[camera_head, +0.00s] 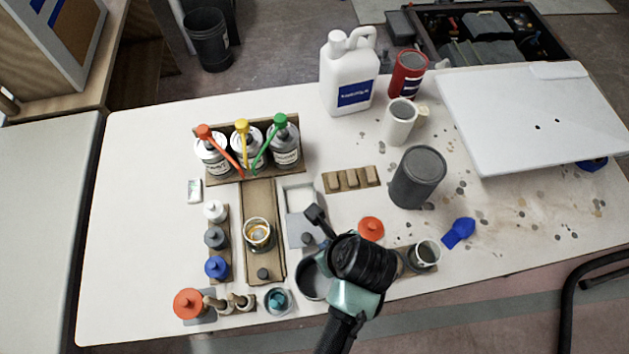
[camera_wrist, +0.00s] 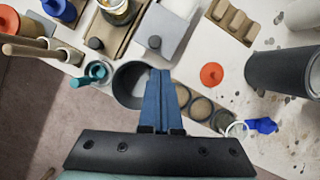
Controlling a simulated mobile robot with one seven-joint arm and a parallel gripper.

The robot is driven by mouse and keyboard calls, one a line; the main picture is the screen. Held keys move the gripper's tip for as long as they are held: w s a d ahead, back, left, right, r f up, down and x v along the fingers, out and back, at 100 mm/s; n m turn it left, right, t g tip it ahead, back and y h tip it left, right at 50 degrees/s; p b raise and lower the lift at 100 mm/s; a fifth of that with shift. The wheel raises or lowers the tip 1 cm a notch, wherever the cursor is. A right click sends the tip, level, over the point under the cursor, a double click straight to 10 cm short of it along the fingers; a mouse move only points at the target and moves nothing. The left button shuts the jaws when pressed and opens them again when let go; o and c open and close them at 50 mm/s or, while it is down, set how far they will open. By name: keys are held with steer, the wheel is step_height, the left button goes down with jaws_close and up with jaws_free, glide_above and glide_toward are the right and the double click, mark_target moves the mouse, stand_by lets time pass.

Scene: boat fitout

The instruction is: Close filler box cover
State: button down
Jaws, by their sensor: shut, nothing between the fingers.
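The filler box appears to be the light grey box (camera_head: 297,202) in the middle of the table. Its far part shows a pale interior, and a grey cover (camera_head: 299,232) with a small dark knob (camera_head: 307,239) lies over its near part. In the wrist view the cover (camera_wrist: 165,28) and its knob (camera_wrist: 154,42) are ahead of the fingers. My gripper (camera_head: 316,213) is shut and empty, its tips overlapping the box's right side in the head view. In the wrist view the fingertips (camera_wrist: 160,72) appear over a dark round bowl, with a gap to the knob.
A cardboard tray (camera_head: 263,200) with an open tin stands left of the box. A dark bowl (camera_head: 310,283) is at its near side. Three bottles (camera_head: 248,153) with coloured spouts stand behind. A grey can (camera_head: 418,178) is to the right.

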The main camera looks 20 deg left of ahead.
mark_target(305, 227)
steer(key=s+x, duration=0.1)
steer(key=x, duration=0.9)
steer(key=shift+s+f, duration=0.2)
steer(key=shift+f, duration=0.15)
steer(key=shift+a, duration=0.1)
steer(key=w+a, duration=0.1)
steer(key=w, duration=0.1)
steer(key=w+a+b, duration=0.1)
steer(key=w+a, duration=0.1)
steer(key=w+a+b, duration=0.1)
steer(key=w, duration=0.2)
steer(key=shift+a+f, duration=0.1)
steer(key=shift+a, duration=0.3)
steer(key=shift+w+a+b, duration=0.15)
steer(key=shift+w+b, duration=0.15)
steer(key=shift+w, duration=0.05)
steer(key=shift+r, duration=0.2)
